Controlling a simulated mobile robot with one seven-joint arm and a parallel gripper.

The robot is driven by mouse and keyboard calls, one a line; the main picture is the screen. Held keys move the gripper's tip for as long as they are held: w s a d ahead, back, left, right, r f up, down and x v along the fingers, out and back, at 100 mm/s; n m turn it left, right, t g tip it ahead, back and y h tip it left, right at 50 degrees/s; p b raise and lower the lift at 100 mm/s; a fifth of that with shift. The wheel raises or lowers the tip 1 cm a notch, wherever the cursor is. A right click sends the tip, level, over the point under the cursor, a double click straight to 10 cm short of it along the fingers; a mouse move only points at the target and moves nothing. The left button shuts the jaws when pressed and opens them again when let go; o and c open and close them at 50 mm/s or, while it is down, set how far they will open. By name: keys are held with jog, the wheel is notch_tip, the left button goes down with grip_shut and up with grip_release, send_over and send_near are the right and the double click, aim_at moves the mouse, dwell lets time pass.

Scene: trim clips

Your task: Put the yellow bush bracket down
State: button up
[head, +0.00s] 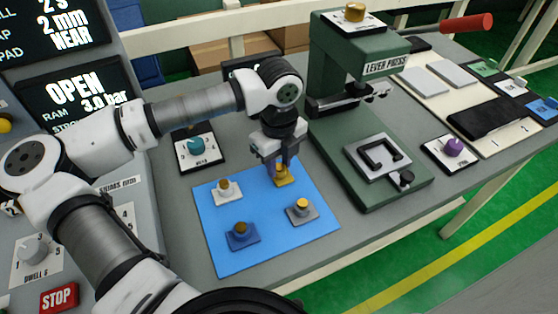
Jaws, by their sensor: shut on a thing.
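My gripper (280,160) points down over the far right part of the blue mat (270,252). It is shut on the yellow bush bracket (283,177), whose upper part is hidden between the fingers. The bracket is at or just above the mat; I cannot tell whether it touches. Other bush brackets stand on the mat: a white one (228,193) to the left, a blue one (241,238) nearer me, and a grey one (302,212) just in front of the gripper.
The green lever press (340,120) stands to the right, with a clamp fixture (383,157) on its base. A teal knob box (197,148) is behind the mat and a purple knob box (453,149) is at right. The mat's middle is clear.

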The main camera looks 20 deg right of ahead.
aim_at(279, 166)
jog(key=o, duration=1)
jog(key=shift+r, duration=0.1)
jog(key=shift+r+p, duration=0.2)
jog(key=shift+p, duration=0.3)
notch_tip(279, 166, up, 12)
jog(key=shift+f+b, duration=0.15)
jog(key=shift+b, duration=1.1)
